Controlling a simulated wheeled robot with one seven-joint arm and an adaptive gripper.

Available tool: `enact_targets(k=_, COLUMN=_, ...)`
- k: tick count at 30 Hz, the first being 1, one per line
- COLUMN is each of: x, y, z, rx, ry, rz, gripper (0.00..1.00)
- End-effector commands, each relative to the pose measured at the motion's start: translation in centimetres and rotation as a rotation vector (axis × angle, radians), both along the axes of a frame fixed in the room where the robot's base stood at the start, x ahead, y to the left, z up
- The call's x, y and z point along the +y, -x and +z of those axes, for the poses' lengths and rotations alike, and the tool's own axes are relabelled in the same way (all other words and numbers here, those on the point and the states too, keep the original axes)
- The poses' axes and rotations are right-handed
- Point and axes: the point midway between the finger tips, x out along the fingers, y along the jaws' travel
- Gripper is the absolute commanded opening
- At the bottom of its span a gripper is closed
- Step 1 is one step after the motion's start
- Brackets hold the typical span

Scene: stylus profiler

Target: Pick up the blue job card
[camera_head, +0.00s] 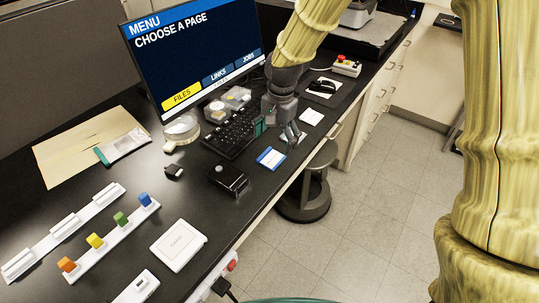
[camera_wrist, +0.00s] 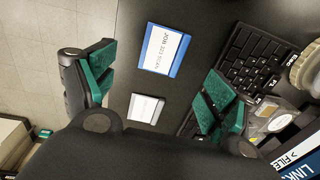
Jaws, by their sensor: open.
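The blue job card (camera_head: 271,158) lies flat on the black bench, near its front edge, in the head view. In the wrist view the blue-bordered job card (camera_wrist: 164,50) has a white face with printed text and lies beyond the fingertips, between their lines. My gripper (camera_head: 283,128) is above the bench, just to the upper right of the card. In the wrist view my gripper (camera_wrist: 157,82) shows its two green-padded fingers spread wide, with nothing between them.
A second, white card (camera_wrist: 145,108) lies beside the blue one. The keyboard (camera_head: 231,133) is left of the card, and a black box (camera_head: 228,179) is below it. The monitor (camera_head: 195,50) stands behind. A stool (camera_head: 309,185) is by the bench edge.

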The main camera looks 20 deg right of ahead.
Motion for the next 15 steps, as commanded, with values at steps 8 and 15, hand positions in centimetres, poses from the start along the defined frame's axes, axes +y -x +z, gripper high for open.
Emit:
enact_targets(k=8, x=0.1, y=-0.1, z=-1.7, rx=0.001, ry=-0.001, rz=0.000, gripper=0.86)
enact_targets(k=15, x=0.0, y=-0.3, z=-3.0, rx=0.003, ry=0.000, rz=-0.002, gripper=0.86)
